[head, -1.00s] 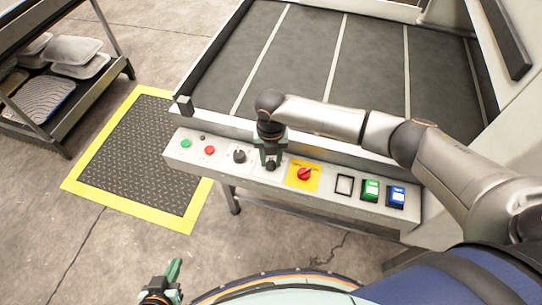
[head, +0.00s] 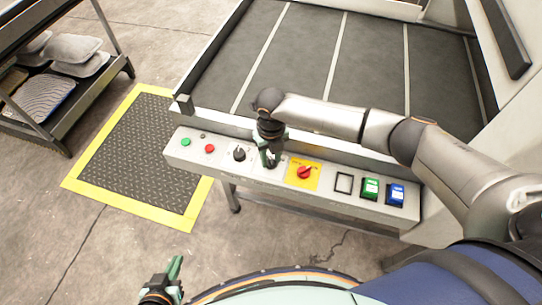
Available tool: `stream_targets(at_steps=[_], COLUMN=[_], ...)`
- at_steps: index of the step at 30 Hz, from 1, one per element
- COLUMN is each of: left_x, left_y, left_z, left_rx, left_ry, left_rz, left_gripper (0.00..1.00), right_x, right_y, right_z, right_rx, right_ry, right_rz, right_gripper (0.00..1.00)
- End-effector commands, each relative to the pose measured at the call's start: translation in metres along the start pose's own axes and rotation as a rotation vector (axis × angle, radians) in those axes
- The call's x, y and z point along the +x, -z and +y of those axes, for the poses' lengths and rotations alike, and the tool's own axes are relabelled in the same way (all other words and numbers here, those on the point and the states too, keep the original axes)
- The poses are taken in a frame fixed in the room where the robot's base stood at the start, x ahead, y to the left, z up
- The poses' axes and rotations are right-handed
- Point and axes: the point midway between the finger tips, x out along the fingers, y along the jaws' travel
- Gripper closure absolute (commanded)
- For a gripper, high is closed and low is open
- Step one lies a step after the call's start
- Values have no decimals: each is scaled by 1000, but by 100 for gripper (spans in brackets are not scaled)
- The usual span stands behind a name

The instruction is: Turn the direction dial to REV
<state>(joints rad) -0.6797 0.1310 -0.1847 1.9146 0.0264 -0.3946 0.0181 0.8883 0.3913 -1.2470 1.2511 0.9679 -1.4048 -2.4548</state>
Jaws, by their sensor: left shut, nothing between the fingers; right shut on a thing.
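My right gripper (head: 268,157) reaches down onto the control panel (head: 330,194) and is shut on a dark dial (head: 271,164), taken to be the direction dial. The fingers cover most of this dial, so its pointer and labels cannot be read. Another black dial (head: 239,153) stands just left of it, untouched. My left gripper (head: 168,279) is shut and empty at the bottom of the head view, above the floor and away from the panel.
A red rotary switch (head: 304,172) on a yellow plate sits close right of my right gripper. Green (head: 370,188) and blue (head: 396,195) buttons lie further right. Green (head: 186,142) and red (head: 210,148) buttons are at the left. The belt (head: 300,60) behind is empty.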

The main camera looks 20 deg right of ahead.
Motion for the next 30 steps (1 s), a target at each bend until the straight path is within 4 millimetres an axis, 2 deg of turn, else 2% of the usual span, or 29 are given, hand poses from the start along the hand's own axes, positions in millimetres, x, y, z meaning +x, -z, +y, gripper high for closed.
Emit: stream_targets(at_steps=[6,7,14,23,26,30], left_x=[0,0,0,0,-1,-2], left_y=[1,1,1,1,2,4], left_z=[0,0,0,0,0,0], left_rx=[0,0,0,0,0,0], left_ry=[0,0,0,1,1,1], left_rz=[1,1,2,2,2,2], left_gripper=[100,100,100,100,100,100], right_x=[0,0,0,-2,-11,-37], right_y=[0,0,0,0,-1,-2], right_z=[0,0,0,0,0,0], right_rx=[-1,-1,0,1,1,0], right_ry=[1,1,0,0,0,-1], right_rz=[-1,-1,-1,-1,-2,-5], right_gripper=[100,59,33,32,32,32])
